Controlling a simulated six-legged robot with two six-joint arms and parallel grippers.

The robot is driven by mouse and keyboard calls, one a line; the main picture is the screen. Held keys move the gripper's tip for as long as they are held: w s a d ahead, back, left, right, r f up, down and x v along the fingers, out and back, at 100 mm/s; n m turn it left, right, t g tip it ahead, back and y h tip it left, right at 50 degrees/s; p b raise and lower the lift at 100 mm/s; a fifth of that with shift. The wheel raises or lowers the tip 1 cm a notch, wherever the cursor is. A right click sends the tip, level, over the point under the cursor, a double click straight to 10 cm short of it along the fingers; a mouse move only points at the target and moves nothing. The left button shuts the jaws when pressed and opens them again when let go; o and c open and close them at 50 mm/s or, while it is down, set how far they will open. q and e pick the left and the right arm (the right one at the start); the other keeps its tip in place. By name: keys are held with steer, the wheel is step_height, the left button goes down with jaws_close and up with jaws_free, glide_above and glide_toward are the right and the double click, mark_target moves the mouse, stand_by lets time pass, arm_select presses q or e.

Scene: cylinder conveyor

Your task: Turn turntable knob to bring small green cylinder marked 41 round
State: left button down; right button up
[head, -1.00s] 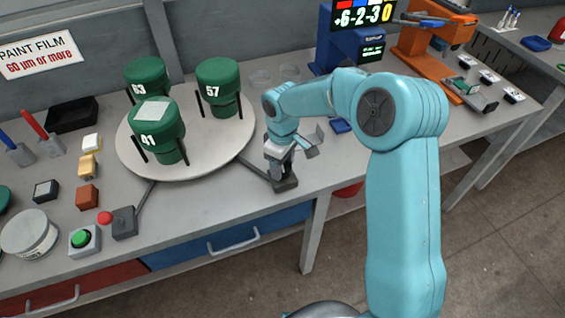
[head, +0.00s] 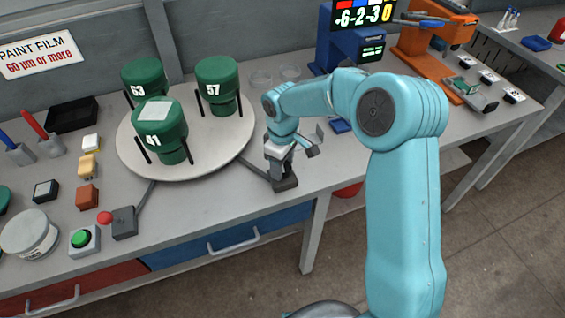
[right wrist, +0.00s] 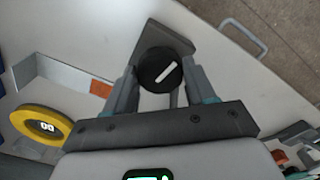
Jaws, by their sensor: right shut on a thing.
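The green cylinder marked 41 (head: 160,128) stands upright at the front of the round pale turntable (head: 205,165), with a light square patch on top. The green cylinders marked 63 (head: 143,75) and 57 (head: 217,82) stand behind it on the same disc. My right gripper (head: 278,166) is over the knob block (head: 286,184) at the turntable's right. In the right wrist view, its fingers are shut on the black round knob (right wrist: 160,70) with a white pointer line, one finger on each side. My left gripper is out of view.
Left of the turntable are a green button box (head: 84,240), a grey box with a red knob (head: 124,222), coloured blocks and a white tin (head: 29,233). A blue display stand (head: 350,50) is at the back. A yellow ring (right wrist: 40,122) shows in the right wrist view.

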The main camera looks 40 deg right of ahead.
steer(key=shift+s, duration=0.1)
steer(key=o, duration=1)
steer(key=shift+o, duration=0.2)
step_height(320, 180, up, 16)
steer(key=shift+r, duration=0.15)
